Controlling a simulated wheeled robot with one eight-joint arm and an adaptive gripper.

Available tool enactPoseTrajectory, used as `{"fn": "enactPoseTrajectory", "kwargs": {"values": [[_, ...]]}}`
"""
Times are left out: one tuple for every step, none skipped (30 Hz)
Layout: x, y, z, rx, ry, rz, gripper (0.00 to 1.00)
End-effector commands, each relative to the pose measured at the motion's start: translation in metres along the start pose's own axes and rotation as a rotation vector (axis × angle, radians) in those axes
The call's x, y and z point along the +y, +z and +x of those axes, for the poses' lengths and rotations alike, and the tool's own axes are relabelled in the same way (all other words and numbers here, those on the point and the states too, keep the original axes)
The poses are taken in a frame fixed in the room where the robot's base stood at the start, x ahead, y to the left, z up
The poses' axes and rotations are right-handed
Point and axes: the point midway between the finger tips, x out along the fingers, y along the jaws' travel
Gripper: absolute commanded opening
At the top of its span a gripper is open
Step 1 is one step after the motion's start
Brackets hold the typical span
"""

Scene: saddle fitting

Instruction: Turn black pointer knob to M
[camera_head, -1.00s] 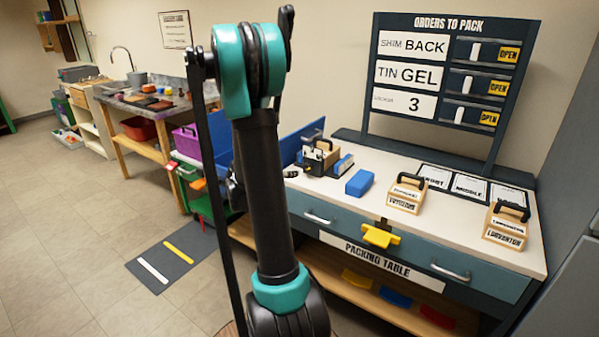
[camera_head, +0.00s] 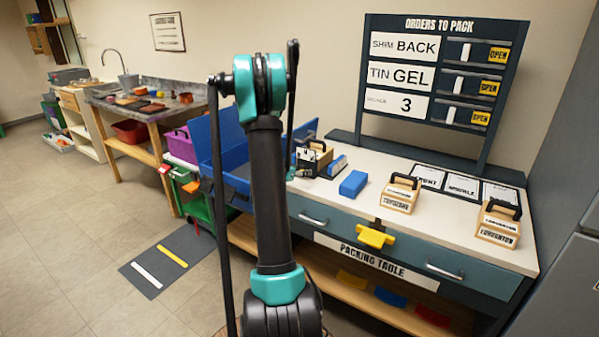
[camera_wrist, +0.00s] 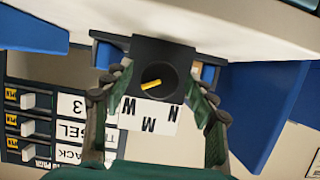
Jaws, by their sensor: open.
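The black pointer knob (camera_wrist: 151,72) shows in the wrist view as a dark round face with a yellow pointer bar. The bar lies nearly level, its left end slightly lower. Below it a white letter plate (camera_wrist: 160,126) carries letters that look like W, M and N, turned by the camera's tilt. M sits in the middle, and the bar does not point down at it. My gripper (camera_wrist: 160,72) is open, with one finger on each side of the knob. I cannot tell whether the fingers touch it. In the head view my arm hides most of the gripper.
The packing table (camera_head: 350,215) holds a wooden-and-black device (camera_head: 313,160), a blue block (camera_head: 353,183) and two handled wooden boxes (camera_head: 399,194) (camera_head: 497,224). A blue panel (camera_head: 234,165) stands left of the device. The order board (camera_head: 440,75) rises behind the table.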

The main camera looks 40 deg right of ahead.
Motion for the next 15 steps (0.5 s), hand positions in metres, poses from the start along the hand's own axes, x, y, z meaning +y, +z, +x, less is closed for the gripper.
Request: {"fn": "enactPoseTrajectory", "kwargs": {"values": [[0.0000, 0.0000, 0.0003, 0.000, 0.000, 0.000, 0.57], [0.0000, 0.0000, 0.0002, 0.000, 0.000, 0.000, 0.57], [0.0000, 0.0000, 0.0002, 0.000, 0.000, 0.000, 0.57], [0.0000, 0.0000, 0.0001, 0.000, 0.000, 0.000, 0.57], [-0.0001, -0.0001, 0.0001, 0.000, 0.000, 0.000, 0.57], [-0.0001, -0.0001, 0.0000, 0.000, 0.000, 0.000, 0.56], [-0.0001, -0.0001, 0.0000, 0.000, 0.000, 0.000, 0.52], [-0.0001, -0.0001, 0.0000, 0.000, 0.000, 0.000, 0.48], [-0.0001, -0.0001, 0.0000, 0.000, 0.000, 0.000, 0.43], [-0.0001, -0.0001, -0.0001, 0.000, 0.000, 0.000, 0.40], [-0.0001, -0.0001, -0.0001, 0.000, 0.000, 0.000, 0.36], [-0.0001, -0.0001, -0.0001, 0.000, 0.000, 0.000, 0.31], [-0.0001, -0.0001, -0.0001, 0.000, 0.000, 0.000, 0.27], [-0.0001, -0.0001, -0.0001, 0.000, 0.000, 0.000, 0.23], [-0.0001, -0.0001, -0.0001, 0.000, 0.000, 0.000, 0.18]]}}
